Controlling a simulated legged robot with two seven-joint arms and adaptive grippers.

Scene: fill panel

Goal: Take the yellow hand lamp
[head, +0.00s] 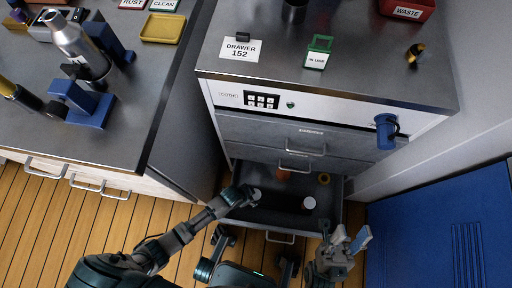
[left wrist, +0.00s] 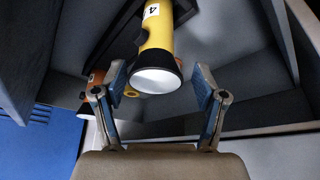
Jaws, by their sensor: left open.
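The yellow hand lamp (left wrist: 160,42) shows in the left wrist view, with a white lens, a black rim and a label with a 4. Its lens end lies between the spread fingers of my left gripper (left wrist: 158,88), with gaps on both sides. In the head view my left gripper (head: 245,196) is over the left part of the open drawer (head: 275,217) and hides most of the lamp there. My right gripper (head: 350,238) is open and empty, right of the drawer.
An orange item (head: 284,174), a yellow ring (head: 324,179) and a white round face (head: 309,202) are in the same drawer. A workbench (head: 130,150) stands left, a blue panel (head: 430,225) right.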

